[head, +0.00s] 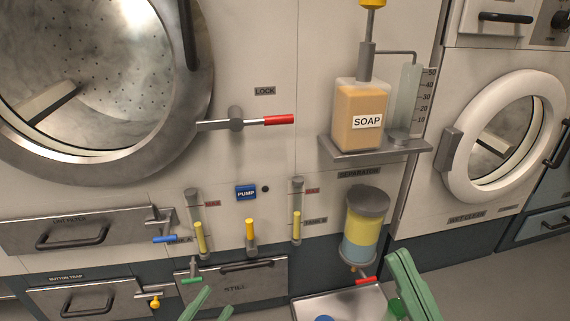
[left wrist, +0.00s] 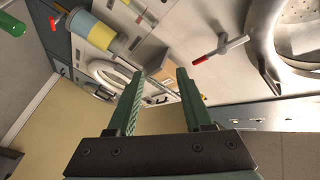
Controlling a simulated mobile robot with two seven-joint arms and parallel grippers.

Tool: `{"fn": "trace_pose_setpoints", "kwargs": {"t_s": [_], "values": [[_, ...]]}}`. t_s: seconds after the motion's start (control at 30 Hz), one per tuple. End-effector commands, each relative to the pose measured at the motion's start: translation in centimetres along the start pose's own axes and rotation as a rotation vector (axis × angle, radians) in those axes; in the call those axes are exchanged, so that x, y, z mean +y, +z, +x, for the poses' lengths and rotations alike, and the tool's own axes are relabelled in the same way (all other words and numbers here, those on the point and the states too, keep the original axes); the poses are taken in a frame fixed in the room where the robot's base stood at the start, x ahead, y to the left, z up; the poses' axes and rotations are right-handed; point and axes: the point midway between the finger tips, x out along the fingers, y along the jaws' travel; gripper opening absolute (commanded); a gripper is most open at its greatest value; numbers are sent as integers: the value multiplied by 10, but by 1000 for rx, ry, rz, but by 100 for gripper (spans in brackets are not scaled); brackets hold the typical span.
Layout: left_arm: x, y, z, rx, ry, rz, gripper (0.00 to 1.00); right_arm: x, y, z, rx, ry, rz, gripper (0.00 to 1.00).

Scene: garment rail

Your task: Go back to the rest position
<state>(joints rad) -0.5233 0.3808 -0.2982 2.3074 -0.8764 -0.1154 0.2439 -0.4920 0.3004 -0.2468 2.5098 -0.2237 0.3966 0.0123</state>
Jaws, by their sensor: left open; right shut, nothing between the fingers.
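My left gripper (head: 207,306) shows at the bottom edge of the head view as two green fingertips, below the drawer marked STILL. In the left wrist view its two green fingers (left wrist: 158,74) stand apart with nothing between them. My right gripper (head: 408,284) shows at the lower right of the head view, its green fingers together and empty. It is in front of the floor, to the right of a metal tray (head: 347,298). The rest of both arms is out of view in the head view.
The machine wall has a large round door (head: 187,140), a red-tipped lock handle (head: 278,120), a soap bottle (head: 361,133) on a shelf, and a separator jar (head: 362,228) above the tray. A white round door (head: 453,165) is at the right. Valve handles stick out at lower left.

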Motion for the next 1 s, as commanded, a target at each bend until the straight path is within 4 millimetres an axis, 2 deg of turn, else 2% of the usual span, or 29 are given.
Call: {"fn": "trace_pose_setpoints", "kwargs": {"t_s": [0.1, 0.2, 0.3, 0.37, 0.4, 0.7, 0.83, 1.0], "values": [[-15, -55, -3, 239, -38, -159, 51, -8, 13, -12, -5, -5, 4, 0], [-40, -97, -17, 428, -93, -269, 51, -11, 19, -18, -9, -7, 8, 0], [-69, -130, -38, 607, -170, -367, 51, -15, 25, -23, -14, -10, 11, 0], [-89, -146, -53, 706, -224, -423, 51, -17, 29, -25, -18, -12, 13, 0], [-98, -150, -41, 636, -201, -430, 51, -8, 23, -9, -66, -5, 23, 0], [-108, -124, -4, 317, -133, -531, 51, 12, 61, 8, -385, 29, 97, 0], [-108, -110, 4, 161, -98, -578, 51, 17, 76, 6, -544, 43, 135, 0], [-104, -91, 5, -42, -49, -639, 51, 21, 90, -6, -750, 61, 188, 0]]}}
